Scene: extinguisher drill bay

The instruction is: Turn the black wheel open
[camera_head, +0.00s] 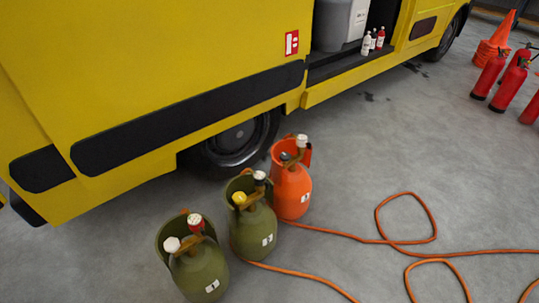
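Three gas cylinders stand upright on the floor beside a yellow van. The orange cylinder (292,190) is the farthest. A small dark knob (285,156), apparently the black wheel, sits at its top within the collar, beside a white-topped fitting (301,141). The middle green cylinder (253,228) has a yellow wheel (239,197) and a fitting with a white top and dark lower part (259,178). The nearest green cylinder (201,270) has a white wheel (171,244) and a red fitting with a white top (195,223). Whether any wheel is open cannot be told. Neither gripper is in view.
The yellow van (150,70) stands close behind the cylinders. An orange hose (385,240) loops over the floor to their right. Red extinguishers (509,87) and stacked orange cones (491,48) stand at upper right. Grey floor (350,140) is clear between.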

